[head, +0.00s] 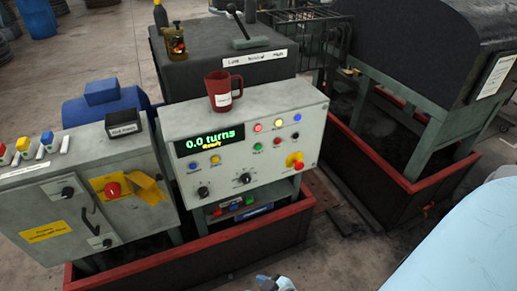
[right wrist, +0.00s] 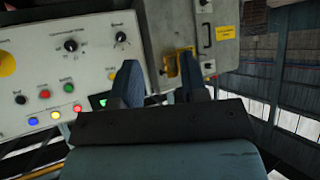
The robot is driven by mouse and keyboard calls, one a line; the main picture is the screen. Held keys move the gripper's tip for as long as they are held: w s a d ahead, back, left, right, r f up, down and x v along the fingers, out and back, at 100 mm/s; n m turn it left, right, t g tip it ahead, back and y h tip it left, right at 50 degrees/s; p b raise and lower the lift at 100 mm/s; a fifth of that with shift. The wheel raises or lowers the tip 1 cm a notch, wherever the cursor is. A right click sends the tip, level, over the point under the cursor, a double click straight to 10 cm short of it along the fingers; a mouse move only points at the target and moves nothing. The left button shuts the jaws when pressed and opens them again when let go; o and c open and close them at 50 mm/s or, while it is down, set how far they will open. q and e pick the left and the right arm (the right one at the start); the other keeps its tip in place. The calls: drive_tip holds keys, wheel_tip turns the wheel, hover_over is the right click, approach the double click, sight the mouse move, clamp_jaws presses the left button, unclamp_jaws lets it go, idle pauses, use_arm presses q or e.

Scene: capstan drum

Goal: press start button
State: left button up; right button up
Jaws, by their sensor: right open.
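A green button (head: 257,146), whose label I cannot read, sits left of a red and a black button under a row of lamps. The green button (right wrist: 68,87) also shows in the right wrist view, where the panel appears upside down. My right gripper (right wrist: 160,82) is open and empty, its fingers apart, to the right of the green button in that view. It does not visibly touch the panel. My left gripper cannot be identified in these views.
A red mug (head: 221,92) stands on the panel housing. A yellow-based red emergency knob (head: 295,161) is at the panel's lower right. A cabinet (head: 75,210) with a red-and-yellow switch stands to the left. A red-rimmed tray (head: 260,222) surrounds the base.

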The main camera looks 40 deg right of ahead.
clamp_jaws()
idle(1.4)
